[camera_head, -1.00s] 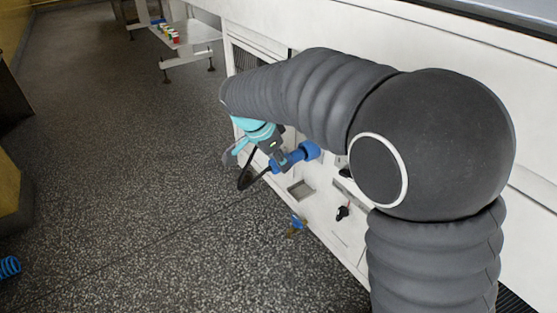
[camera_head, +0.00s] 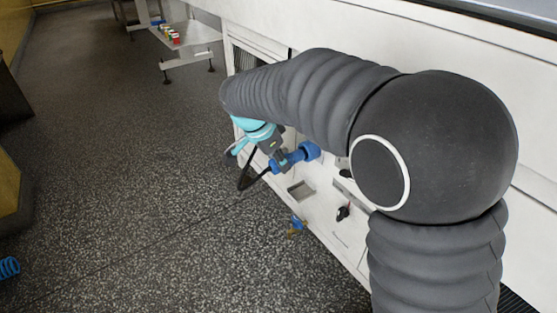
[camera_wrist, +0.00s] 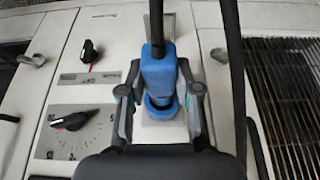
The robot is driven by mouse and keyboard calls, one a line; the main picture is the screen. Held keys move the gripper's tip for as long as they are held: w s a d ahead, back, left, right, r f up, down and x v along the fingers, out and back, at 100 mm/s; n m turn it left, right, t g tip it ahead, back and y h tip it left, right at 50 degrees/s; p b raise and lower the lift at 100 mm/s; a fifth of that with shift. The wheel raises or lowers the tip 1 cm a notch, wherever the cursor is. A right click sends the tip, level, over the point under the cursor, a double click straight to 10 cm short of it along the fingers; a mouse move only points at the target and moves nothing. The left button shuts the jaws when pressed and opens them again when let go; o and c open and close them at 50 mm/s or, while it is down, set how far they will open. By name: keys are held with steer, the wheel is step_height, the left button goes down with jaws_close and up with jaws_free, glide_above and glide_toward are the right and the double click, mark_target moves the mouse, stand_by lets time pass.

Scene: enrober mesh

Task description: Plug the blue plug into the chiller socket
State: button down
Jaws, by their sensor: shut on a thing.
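My gripper (camera_head: 279,160) is shut on the blue plug (camera_head: 289,161) at the front of the white machine. In the wrist view the blue plug (camera_wrist: 158,72) sits between the two fingers, with its black cable rising from its far end. The chiller socket (camera_head: 310,150), a blue round fitting on the panel, lines up with the plug's front end. The plug's end meets or nearly meets it; I cannot tell how deep it goes. In the wrist view a blue ring (camera_wrist: 161,107) at the plug's near end is partly hidden by my gripper.
The white machine panel (camera_wrist: 98,22) carries black knobs (camera_wrist: 89,52), a dial (camera_wrist: 72,122) and a dark slatted grille (camera_wrist: 290,95). A blue and brass fitting (camera_head: 297,226) sticks out low on the machine. The speckled floor to the left is open. A small table (camera_head: 187,36) stands farther back.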

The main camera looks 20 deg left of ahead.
mark_target(291, 155)
steer(key=shift+w+d, duration=1.25)
steer(key=shift+w, duration=0.2)
stand_by(1.1)
steer(key=c, duration=0.7)
jaws_free()
steer(key=v, duration=1.2)
